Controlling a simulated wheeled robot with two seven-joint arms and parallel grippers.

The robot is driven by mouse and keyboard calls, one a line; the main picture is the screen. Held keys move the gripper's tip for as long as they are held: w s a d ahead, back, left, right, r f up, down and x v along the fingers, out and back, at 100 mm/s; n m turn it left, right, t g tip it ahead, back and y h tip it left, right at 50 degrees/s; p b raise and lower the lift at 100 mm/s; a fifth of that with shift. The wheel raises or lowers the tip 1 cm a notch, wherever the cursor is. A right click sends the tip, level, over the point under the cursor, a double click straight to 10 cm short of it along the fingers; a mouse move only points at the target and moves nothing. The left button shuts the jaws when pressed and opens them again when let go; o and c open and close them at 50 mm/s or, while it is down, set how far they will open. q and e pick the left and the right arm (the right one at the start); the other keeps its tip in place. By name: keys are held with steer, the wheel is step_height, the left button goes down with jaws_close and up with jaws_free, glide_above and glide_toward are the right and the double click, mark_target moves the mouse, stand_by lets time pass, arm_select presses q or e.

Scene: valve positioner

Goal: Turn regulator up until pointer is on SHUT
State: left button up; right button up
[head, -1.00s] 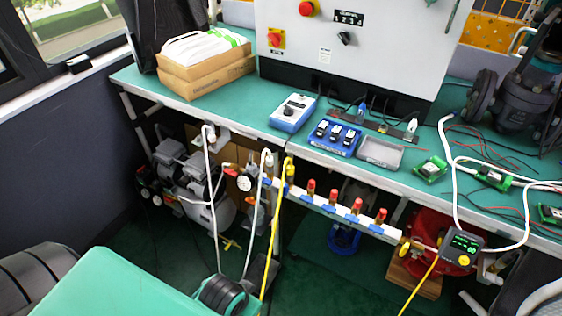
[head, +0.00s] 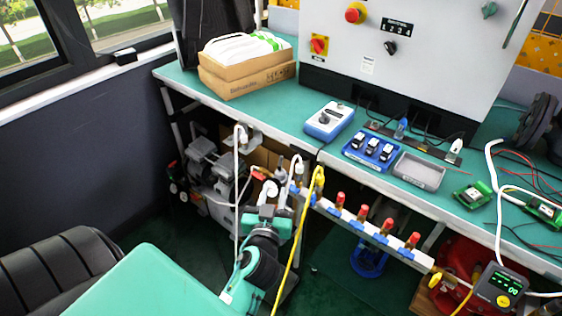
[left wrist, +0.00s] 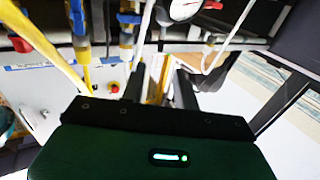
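The regulator's round white gauge (head: 271,188) and red knob (head: 259,174) sit below the bench's front edge, left of the manifold, in the head view. The gauge (left wrist: 183,9) also shows at the top of the left wrist view. My left gripper (head: 268,210) is just below and in front of the gauge. In the left wrist view its two dark fingers (left wrist: 160,78) stand apart with nothing held between them. I see no contact with the knob. No SHUT mark or pointer can be read. My right gripper is not in view.
White and yellow hoses (head: 293,240) hang close to the left gripper. A manifold rail (head: 375,236) with several red-topped valves runs along the bench (head: 290,125). A compressor (head: 212,165) stands behind. A display unit (head: 499,288) hangs at the lower right.

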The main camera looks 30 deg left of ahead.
mark_target(279, 168)
arm_select(q)
steer(key=p+x, duration=0.1)
steer(key=x, duration=1.1)
steer(key=shift+w+a, duration=0.25)
steer(key=shift+a, duration=0.05)
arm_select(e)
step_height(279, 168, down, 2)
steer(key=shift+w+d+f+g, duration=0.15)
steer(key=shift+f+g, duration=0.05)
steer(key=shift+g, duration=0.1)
arm_select(q)
jaws_close()
